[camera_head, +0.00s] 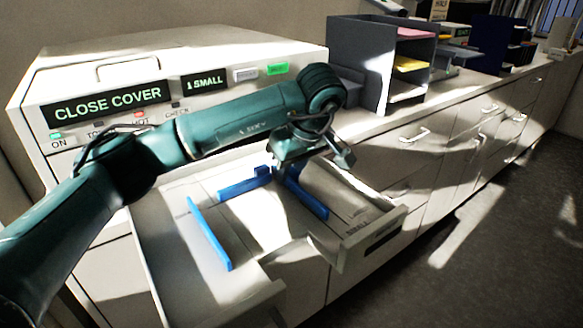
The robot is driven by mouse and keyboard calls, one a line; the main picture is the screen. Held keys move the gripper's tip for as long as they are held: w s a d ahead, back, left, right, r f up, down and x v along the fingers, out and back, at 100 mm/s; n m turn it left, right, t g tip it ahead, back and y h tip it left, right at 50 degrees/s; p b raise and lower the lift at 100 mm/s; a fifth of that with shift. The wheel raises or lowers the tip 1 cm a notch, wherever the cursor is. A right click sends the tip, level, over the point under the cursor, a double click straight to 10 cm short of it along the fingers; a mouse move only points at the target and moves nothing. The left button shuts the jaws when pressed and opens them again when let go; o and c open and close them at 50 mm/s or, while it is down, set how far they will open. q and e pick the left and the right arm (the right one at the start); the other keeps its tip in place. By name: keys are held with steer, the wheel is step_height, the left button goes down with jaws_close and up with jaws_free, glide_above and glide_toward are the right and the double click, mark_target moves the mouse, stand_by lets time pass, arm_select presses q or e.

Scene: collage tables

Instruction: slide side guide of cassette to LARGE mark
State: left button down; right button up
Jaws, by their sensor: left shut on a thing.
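The cassette (160,262) is a pale open tray pulled out of the front of a white machine. Blue guides stand in it: a long side guide (209,235) at the left, a shorter bar (245,188) across the back, and a side guide (308,199) at the right. My left gripper (287,166) is over the back end of the right side guide and shut on it; the gripper hides the contact. Small dark size lettering is printed on the tray floor by the right wall, and one word (357,230) looks like SMALL. My right gripper is not in view.
The white machine (190,55) has lit displays reading "CLOSE COVER" and "1 SMALL". My left arm crosses above the tray from the left. A dark shelf organizer (357,60) stands on the counter to the right. The cassette's front handle end (388,236) juts out over the floor.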

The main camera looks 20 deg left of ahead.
arm_select(q)
steer(key=shift+w+d+r, duration=0.1)
steer(key=shift+w+d, duration=0.95)
steer(key=shift+w, duration=0.15)
steer(key=shift+r, duration=0.1)
steer(key=c, duration=1.6)
jaws_free()
steer(key=shift+w, duration=0.15)
steer(key=shift+o, duration=1.2)
steer(key=shift+w+d, duration=0.1)
steer(key=shift+d, duration=0.1)
steer(key=shift+a, duration=0.1)
steer(key=v, duration=1.3)
